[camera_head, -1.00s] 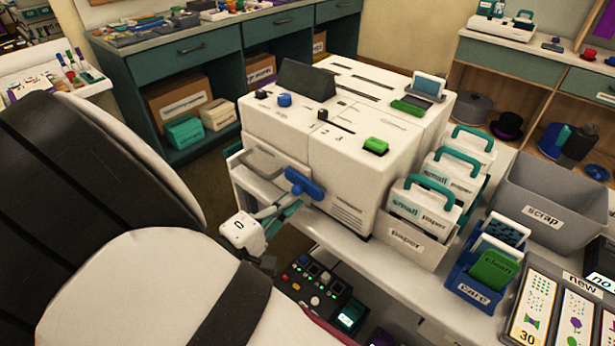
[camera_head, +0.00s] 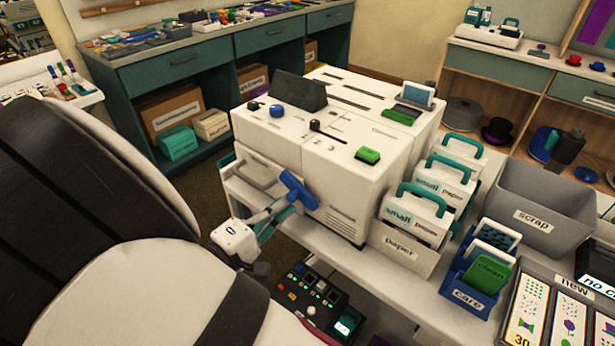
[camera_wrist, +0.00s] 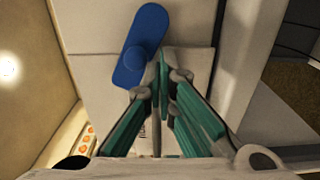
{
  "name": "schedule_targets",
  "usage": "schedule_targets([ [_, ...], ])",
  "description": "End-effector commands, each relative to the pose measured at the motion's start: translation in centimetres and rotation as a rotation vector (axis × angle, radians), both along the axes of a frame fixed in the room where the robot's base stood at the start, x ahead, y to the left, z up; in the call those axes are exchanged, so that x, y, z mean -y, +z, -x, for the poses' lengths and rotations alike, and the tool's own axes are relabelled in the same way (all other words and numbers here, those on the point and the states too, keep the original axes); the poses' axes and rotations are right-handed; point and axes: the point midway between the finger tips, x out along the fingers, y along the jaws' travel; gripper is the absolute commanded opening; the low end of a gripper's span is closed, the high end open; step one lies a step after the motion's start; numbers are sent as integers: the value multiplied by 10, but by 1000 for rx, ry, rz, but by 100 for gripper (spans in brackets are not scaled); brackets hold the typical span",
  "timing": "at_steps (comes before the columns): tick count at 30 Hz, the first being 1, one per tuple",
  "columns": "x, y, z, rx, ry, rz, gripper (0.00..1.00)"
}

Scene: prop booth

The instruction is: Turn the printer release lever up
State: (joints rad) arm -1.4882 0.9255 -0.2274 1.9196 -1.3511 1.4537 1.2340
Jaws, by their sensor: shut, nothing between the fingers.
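The printer (camera_head: 345,145) is a large white machine on a white table. Its blue lever (camera_head: 298,190) sits on the front face and lies slanted, upper end to the left in the head view. My gripper (camera_head: 284,207), with teal fingers, is at the lever's lower left side and partly overlaps it in view. In the wrist view the blue lever (camera_wrist: 143,43) stands tilted above the fingers. The shut, empty fingertips (camera_wrist: 162,68) are right beside its lower right edge and seem to touch it; exact contact is hard to tell.
A paper bin (camera_head: 404,248) with small paper packs stands right of the printer. A blue care caddy (camera_head: 470,297) and a grey scrap bin (camera_head: 537,215) are further right. A dark button panel (camera_head: 312,298) sits low below my gripper.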

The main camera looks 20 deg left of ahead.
Motion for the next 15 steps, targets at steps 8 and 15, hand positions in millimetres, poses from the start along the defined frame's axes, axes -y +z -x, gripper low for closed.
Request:
schedule_targets([
  [8,0,4,0,0,0,0,0],
  [15,0,10,0,0,0,1,0],
])
